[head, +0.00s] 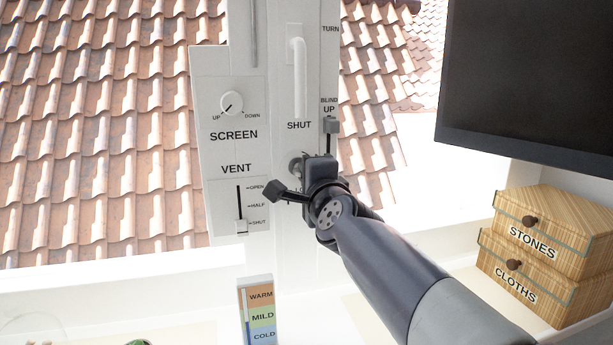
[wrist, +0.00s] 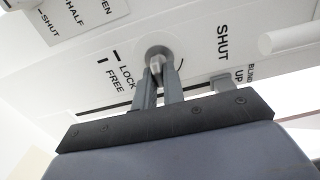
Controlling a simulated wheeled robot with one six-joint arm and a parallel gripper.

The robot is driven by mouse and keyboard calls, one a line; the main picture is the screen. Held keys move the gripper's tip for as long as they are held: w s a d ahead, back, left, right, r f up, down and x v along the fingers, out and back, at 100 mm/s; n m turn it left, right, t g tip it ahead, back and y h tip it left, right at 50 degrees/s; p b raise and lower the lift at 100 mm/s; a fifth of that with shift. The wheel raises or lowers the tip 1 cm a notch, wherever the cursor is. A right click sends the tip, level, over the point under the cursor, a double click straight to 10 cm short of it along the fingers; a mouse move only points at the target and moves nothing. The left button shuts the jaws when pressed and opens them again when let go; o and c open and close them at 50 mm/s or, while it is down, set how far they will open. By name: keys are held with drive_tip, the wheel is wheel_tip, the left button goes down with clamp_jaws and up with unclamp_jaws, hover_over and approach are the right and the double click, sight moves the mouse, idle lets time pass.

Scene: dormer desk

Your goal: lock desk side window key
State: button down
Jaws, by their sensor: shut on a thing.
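The window key (wrist: 156,63) is a small grey grip in a round lock plate (wrist: 152,49) on the white window post. In the wrist view the words LOCK and FREE stand beside the plate, each by a short black mark. My gripper (wrist: 158,75) is shut on the key, one finger on each side. The fingers hide part of the key, and I cannot tell clearly which mark it points to. In the head view my gripper (head: 307,170) covers most of the lock and its lettering; part of the lock plate (head: 295,167) shows at its left.
A white window handle (head: 299,78) hangs down above the lock, over SHUT. The blind slider (head: 330,126) is close above my gripper. A panel with the screen knob (head: 232,101) and vent slider (head: 241,226) is left.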

idle(0.4)
drive_tip(key=c, duration=1.5)
unclamp_jaws()
drive_tip(key=shift+s, duration=0.1)
drive_tip(key=p+v, duration=0.3)
drive_tip(key=v, duration=0.7)
drive_tip(key=shift+s, duration=0.3)
